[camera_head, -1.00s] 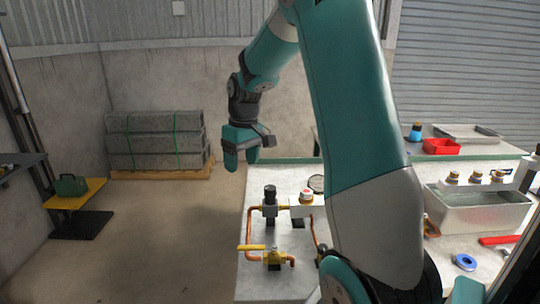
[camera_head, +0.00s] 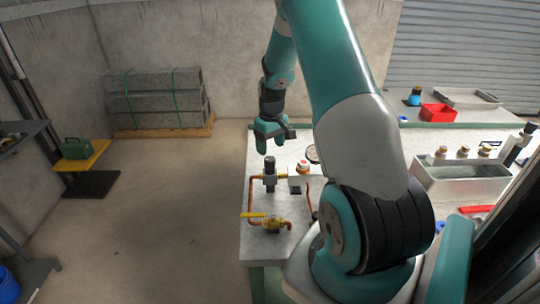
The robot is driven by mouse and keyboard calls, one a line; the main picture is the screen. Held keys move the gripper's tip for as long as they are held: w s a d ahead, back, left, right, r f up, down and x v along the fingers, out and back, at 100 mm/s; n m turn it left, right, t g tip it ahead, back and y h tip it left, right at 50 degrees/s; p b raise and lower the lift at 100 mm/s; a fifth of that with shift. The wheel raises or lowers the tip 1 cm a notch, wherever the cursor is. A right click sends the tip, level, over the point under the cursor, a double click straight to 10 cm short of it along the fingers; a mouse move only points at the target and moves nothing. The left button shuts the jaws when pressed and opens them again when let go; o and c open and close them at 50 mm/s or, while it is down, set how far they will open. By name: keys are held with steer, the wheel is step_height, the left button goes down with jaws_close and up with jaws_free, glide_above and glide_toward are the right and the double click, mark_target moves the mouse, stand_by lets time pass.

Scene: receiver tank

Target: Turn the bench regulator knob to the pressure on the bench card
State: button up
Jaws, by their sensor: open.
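The bench regulator, with an upright black knob (camera_head: 270,165), stands in copper pipework near the left end of the pale bench (camera_head: 282,268). My gripper (camera_head: 268,147) is open, pointing down, and shows just above and behind the knob in the picture. I see no contact with the knob, though the exact distance is hard to tell. A round white-faced gauge (camera_head: 312,154) sits to the right of the knob, partly behind my arm; its reading is too small to tell. I cannot make out a bench card.
A yellow-handled valve (camera_head: 256,215) sits on the pipework in front of the regulator. A white fitting with a red-ringed cap (camera_head: 302,167) stands right of it. A metal tank (camera_head: 460,180) and a red tray (camera_head: 440,112) are at the right. Open floor lies left.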

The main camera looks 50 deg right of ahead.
mark_target(270, 158)
step_height(270, 158, down, 6)
steer(key=shift+a+r+p, duration=0.1)
steer(key=shift+p, duration=0.5)
steer(key=c, duration=0.9)
steer(key=shift+m, duration=0.4)
